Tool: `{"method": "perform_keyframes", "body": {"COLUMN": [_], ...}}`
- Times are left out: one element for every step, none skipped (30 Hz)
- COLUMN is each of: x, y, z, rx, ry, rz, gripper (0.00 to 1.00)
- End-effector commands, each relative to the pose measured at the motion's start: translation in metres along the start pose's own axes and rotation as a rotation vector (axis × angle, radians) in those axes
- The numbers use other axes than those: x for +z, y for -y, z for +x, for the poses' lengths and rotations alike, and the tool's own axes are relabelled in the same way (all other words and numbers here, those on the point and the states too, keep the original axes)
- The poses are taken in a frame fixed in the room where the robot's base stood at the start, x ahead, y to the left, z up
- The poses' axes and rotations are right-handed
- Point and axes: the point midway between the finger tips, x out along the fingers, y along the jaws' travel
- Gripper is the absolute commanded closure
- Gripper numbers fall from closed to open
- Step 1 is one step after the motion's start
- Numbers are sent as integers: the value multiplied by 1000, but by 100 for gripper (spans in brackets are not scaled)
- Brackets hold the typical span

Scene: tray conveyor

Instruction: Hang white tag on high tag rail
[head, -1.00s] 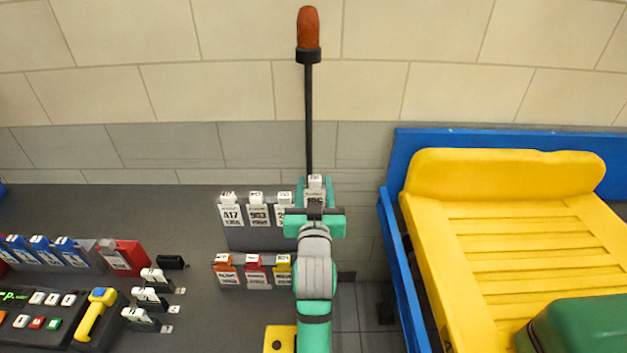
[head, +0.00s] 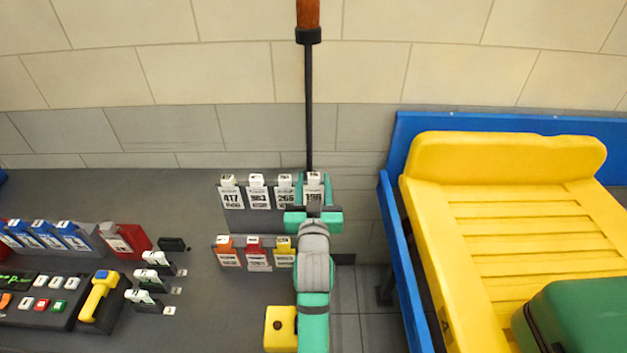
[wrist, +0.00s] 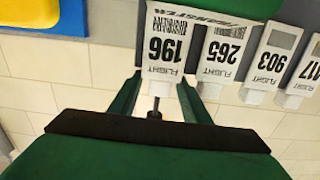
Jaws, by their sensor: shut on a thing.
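The white tag marked 196 (head: 314,190) is between the fingers of my gripper (head: 314,205), which is shut on it. It is at the right end of the row of white tags on the high tag rail (head: 262,222), about level with its neighbours. In the wrist view the white tag (wrist: 166,42) sits beside the 265 tag with a narrow gap, and my gripper's fingers (wrist: 163,90) flank its lower part in the picture. I cannot tell whether its top is hooked over the rail.
White tags 417 (head: 230,192), 903 (head: 257,192) and 265 (head: 284,192) hang to the left. A lower row holds orange (head: 226,252), red (head: 256,252) and yellow (head: 282,250) tags. A black pole (head: 309,110) stands behind. A yellow slatted tray (head: 505,240) is at right.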

Motion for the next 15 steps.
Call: {"method": "perform_keyframes", "body": {"x": [0,0,0,0,0,0,0,0,0,0,0,0,0,0,0], "y": [0,0,0,0,0,0,0,0,0,0,0,0,0,0,0], "z": [0,0,0,0,0,0,0,0,0,0,0,0,0,0,0], "rx": [0,0,0,0,0,0,0,0,0,0,0,0,0,0,0], "ry": [0,0,0,0,0,0,0,0,0,0,0,0,0,0,0], "rz": [0,0,0,0,0,0,0,0,0,0,0,0,0,0,0], "gripper": [80,80,80,80,80,80,80,80,52,45,38,35,35,35,35]}}
